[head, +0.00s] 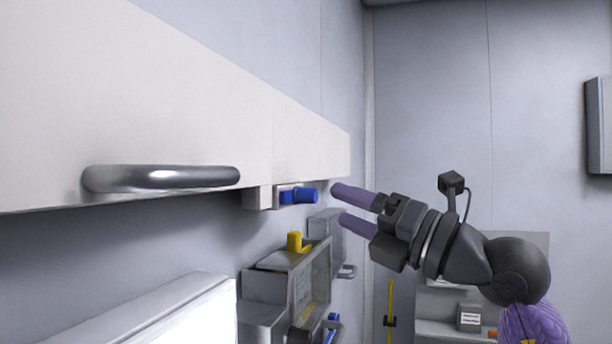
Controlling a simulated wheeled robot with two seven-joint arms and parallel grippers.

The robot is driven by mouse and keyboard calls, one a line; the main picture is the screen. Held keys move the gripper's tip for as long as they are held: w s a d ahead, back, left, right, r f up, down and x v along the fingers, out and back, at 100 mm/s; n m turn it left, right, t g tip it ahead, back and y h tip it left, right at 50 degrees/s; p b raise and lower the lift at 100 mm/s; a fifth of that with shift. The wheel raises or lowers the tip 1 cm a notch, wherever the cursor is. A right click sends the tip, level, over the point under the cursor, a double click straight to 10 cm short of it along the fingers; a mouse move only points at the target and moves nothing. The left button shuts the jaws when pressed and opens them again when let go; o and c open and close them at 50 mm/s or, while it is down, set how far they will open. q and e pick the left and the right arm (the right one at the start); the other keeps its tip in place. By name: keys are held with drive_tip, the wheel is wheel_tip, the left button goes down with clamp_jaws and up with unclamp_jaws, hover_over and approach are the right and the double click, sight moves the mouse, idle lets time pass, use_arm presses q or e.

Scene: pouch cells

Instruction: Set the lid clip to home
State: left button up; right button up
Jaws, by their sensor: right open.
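A blue clip (299,196), which looks like the lid clip, sits on a small grey mount under the lower edge of the long white lid or cabinet front (150,110). Its blue knob points to the right. My right gripper (338,204) comes in from the right with two purple fingers spread apart. The fingertips are just right of the blue clip, with a small gap in the picture. The gripper is empty. I cannot tell the depth between them. My left gripper is not in view.
A metal bar handle (162,178) is on the white front. Below the clip is a grey box (272,284) with a yellow knob (294,242). Another blue handle (332,326) is lower down. A white surface (160,315) is at lower left. A wall box (599,125) hangs at far right.

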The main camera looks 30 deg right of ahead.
sight(316, 196)
drive_tip(key=p+x, duration=0.2)
drive_tip(key=x, duration=0.4)
drive_tip(key=shift+p, duration=0.4)
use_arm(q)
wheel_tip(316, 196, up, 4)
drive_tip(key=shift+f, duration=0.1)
use_arm(e)
drive_tip(key=shift+f, duration=0.1)
drive_tip(key=shift+a, duration=0.1)
drive_tip(key=shift+c, duration=0.5)
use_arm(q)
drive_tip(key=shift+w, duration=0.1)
use_arm(e)
clamp_jaws()
